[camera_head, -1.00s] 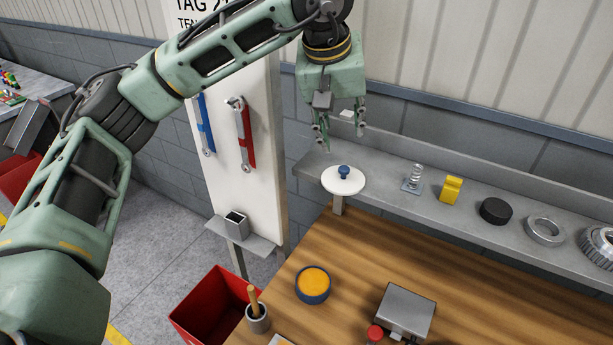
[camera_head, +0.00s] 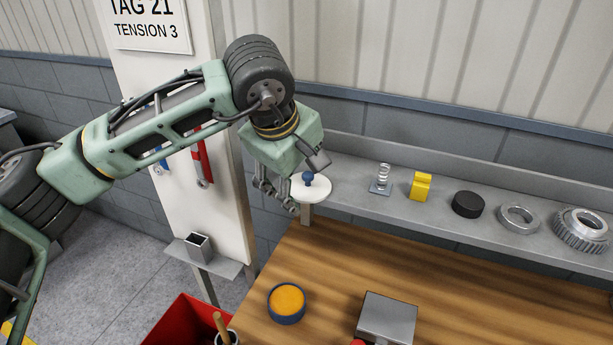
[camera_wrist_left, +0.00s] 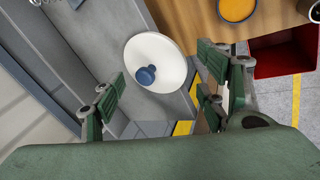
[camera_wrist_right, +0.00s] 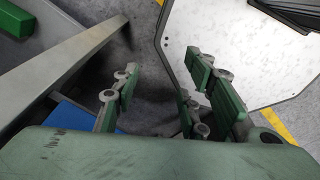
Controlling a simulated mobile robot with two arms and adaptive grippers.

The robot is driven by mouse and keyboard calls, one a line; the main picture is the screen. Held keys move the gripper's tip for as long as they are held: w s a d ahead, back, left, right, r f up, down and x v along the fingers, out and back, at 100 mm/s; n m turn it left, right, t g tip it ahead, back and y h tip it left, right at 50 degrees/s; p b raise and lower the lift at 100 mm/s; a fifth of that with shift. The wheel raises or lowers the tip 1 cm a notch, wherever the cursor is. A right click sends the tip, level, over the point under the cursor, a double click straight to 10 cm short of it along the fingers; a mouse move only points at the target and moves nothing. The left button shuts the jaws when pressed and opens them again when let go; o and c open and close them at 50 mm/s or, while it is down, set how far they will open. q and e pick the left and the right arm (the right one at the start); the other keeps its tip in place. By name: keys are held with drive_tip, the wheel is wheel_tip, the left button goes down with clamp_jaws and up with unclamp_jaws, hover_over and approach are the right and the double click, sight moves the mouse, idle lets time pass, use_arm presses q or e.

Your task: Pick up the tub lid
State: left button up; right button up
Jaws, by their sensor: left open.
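The tub lid (camera_head: 316,194) is a white disc with a blue knob (camera_head: 308,177), lying flat at the left end of the grey shelf. My left gripper (camera_head: 280,196) is just left of the lid and tilted toward it, its fingers apart and empty. In the left wrist view the lid (camera_wrist_left: 168,50) lies ahead, with its knob (camera_wrist_left: 146,75) between the lines of the two fingers (camera_wrist_left: 158,85); no contact is visible. A blue tub (camera_head: 286,318) with orange contents stands on the wooden bench. My right gripper (camera_wrist_right: 162,95) shows only in its wrist view, fingers apart, nothing between them.
Right of the lid on the shelf (camera_head: 350,201) stand a spring (camera_head: 383,178), a yellow block (camera_head: 420,186), a black puck (camera_head: 468,204), a ring (camera_head: 518,218) and a gear (camera_head: 580,231). A tool board (camera_head: 222,215) rises at left. A grey box (camera_head: 387,318) sits on the bench.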

use_arm(q)
drive_tip(key=shift+x, duration=0.8)
drive_tip(key=shift+f, duration=0.1)
drive_tip(key=c, duration=1)
use_arm(e)
drive_tip(key=shift+w+d+r, duration=0.25)
drive_tip(key=shift+w+r, duration=0.15)
drive_tip(key=shift+w, duration=0.2)
drive_tip(key=shift+f, duration=0.15)
